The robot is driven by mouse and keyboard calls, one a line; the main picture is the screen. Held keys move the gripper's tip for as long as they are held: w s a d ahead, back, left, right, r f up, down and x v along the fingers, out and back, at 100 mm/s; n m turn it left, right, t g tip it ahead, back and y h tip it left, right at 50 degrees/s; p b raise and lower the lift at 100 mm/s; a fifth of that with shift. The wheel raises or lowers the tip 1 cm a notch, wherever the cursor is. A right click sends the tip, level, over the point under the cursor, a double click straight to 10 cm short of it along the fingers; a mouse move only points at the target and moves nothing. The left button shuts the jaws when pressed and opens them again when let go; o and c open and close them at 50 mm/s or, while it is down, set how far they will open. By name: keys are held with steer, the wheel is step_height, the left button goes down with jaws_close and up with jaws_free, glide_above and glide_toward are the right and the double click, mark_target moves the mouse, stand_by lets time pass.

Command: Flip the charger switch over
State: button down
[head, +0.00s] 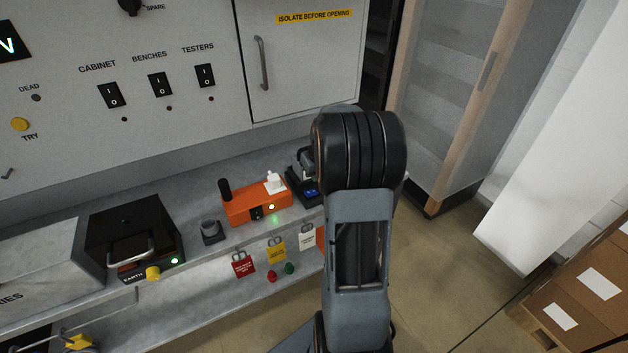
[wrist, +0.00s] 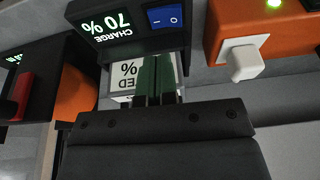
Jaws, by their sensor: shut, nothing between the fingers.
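The charger is a black unit with a lit display reading "CHARGE 70 %", upside down in the wrist view (wrist: 112,42). Its blue rocker switch (wrist: 166,17), marked I and O, sits beside the display; which side is pressed I cannot tell. My gripper (wrist: 157,60) is shut and empty, its green fingertips just below the switch in the picture, apart from it as far as I can see. In the head view the charger (head: 300,175) stands on the shelf, partly hidden by my arm, with the blue switch (head: 311,192) showing. The gripper is hidden there.
An orange box (head: 243,210) with a white plug (head: 274,182) stands close left of the charger; it also shows in the wrist view (wrist: 285,28). Tags hang from the shelf edge (head: 220,245). A panel with several switches (head: 160,84) rises behind. Cartons (head: 575,290) stand right.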

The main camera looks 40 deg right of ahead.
steer(key=d+v, duration=0.1)
steer(key=v, duration=0.7)
steer(key=shift+s+d+b, duration=0.3)
steer(key=shift+s+d, duration=0.05)
steer(key=s+a+n, duration=0.1)
steer(key=s+a, duration=0.5)
steer(key=a, duration=0.7)
steer(key=s+a+n, duration=0.1)
steer(key=s+a, duration=0.6)
steer(key=a, duration=0.6)
steer(key=shift+s+t+y, duration=0.25)
steer(key=shift+t+y, duration=0.05)
steer(key=shift+t, duration=0.1)
